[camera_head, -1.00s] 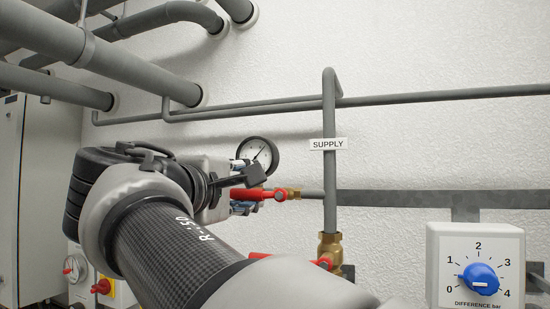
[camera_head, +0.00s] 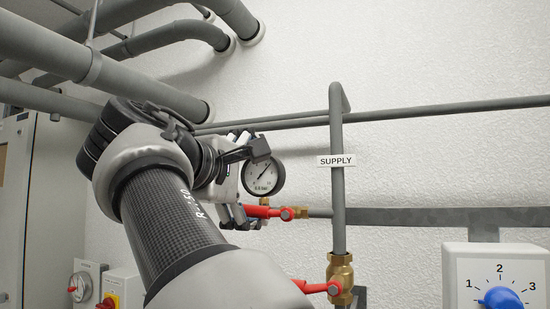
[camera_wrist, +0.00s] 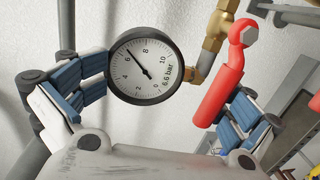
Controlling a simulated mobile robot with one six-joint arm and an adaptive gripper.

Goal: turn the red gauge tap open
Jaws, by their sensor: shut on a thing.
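The red gauge tap (camera_head: 262,211) is a red lever on a brass fitting (camera_head: 287,213); it lies about level under the gauge. In the wrist view the red lever (camera_wrist: 222,95) slants down from its hex bolt. The round gauge (camera_head: 263,177) has a white dial and dark rim; in the wrist view its needle (camera_wrist: 139,60) points near 6. My gripper (camera_head: 248,185) is at the tap, its blue-padded fingers (camera_wrist: 165,95) far apart: one beside the gauge rim, the other against the lever.
A second red-handled valve (camera_head: 318,287) sits on the vertical pipe below the SUPPLY label (camera_head: 336,161). A white box with a blue dial (camera_head: 503,298) is at lower right. Grey pipes (camera_head: 80,60) cross the upper left. The upper right wall is bare.

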